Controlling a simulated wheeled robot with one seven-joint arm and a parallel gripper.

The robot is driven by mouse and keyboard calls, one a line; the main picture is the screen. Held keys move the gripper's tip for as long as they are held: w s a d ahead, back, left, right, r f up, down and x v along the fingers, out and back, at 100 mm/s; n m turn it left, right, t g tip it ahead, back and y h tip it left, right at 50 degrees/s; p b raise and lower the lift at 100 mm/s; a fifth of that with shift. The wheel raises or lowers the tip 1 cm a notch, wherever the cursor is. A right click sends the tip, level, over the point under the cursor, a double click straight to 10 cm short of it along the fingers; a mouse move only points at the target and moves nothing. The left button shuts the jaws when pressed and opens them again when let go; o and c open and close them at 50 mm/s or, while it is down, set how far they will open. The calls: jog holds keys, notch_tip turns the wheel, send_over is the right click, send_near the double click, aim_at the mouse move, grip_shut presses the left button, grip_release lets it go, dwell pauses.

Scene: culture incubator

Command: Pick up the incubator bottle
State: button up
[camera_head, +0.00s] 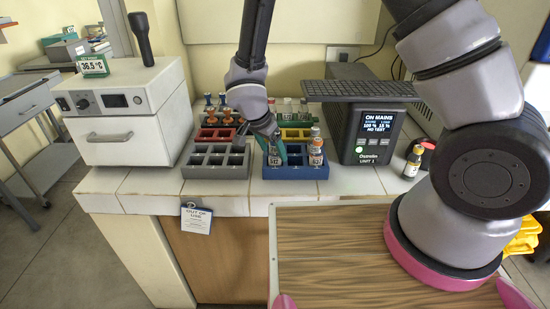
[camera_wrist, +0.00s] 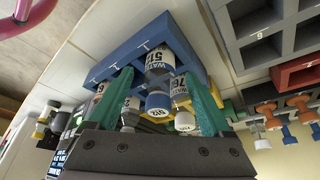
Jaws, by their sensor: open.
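I cannot tell from the labels which bottle is the incubator bottle. In the head view my gripper (camera_head: 272,153) is over the left part of a blue rack (camera_head: 296,172), its green fingers around a labelled bottle (camera_head: 275,158). In the wrist view the fingers are spread apart, with a white-labelled bottle with a blue cap (camera_wrist: 158,103) between them, marked "WATER 512". I cannot tell whether the fingers touch it. Another bottle (camera_head: 316,150) stands upright in the rack's right part. More capped bottles (camera_wrist: 181,92) show beside and behind the fingers in the wrist view.
A white incubator (camera_head: 118,108) reading 36.5 °C stands left. A grey rack (camera_head: 216,164) with empty slots adjoins the blue one. Red (camera_head: 215,134) and other racks stand behind. A black unit (camera_head: 369,125) and a small dark bottle (camera_head: 413,161) stand right. An "out of use" tag (camera_head: 196,219) hangs in front.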

grip_shut()
